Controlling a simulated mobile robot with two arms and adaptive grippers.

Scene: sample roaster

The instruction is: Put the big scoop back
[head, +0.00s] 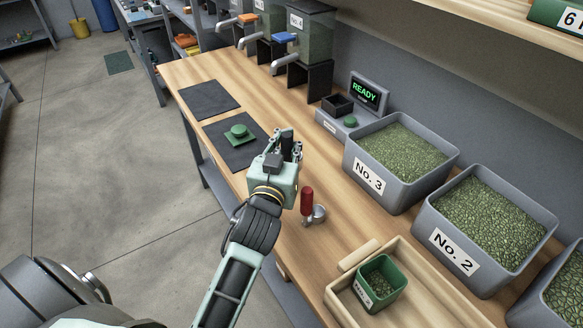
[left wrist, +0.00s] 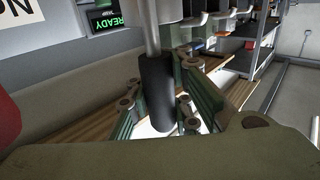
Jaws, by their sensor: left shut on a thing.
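My left gripper (head: 290,143) is above the wooden bench, to the right of a green knobbed piece. In the left wrist view its fingers are closed around a black handle (left wrist: 155,92) with a grey metal shaft at its top. This looks like the big scoop's handle; its bowl is out of that view, and the gripper hides the scoop in the head view. A smaller scoop with a red handle (head: 307,199) and a metal bowl (head: 319,213) is on the bench just right of my gripper. My right gripper is not in view.
Two dark mats (head: 207,97) lie on the bench (head: 185,70); the nearer bears the green knobbed piece (head: 239,132). Grey bins No. 3 (head: 360,180) and No. 2 (head: 430,238) hold green beans. A scale reading READY (head: 367,92) and a wooden tray (head: 465,305) with a green box (head: 383,284) stand nearby.

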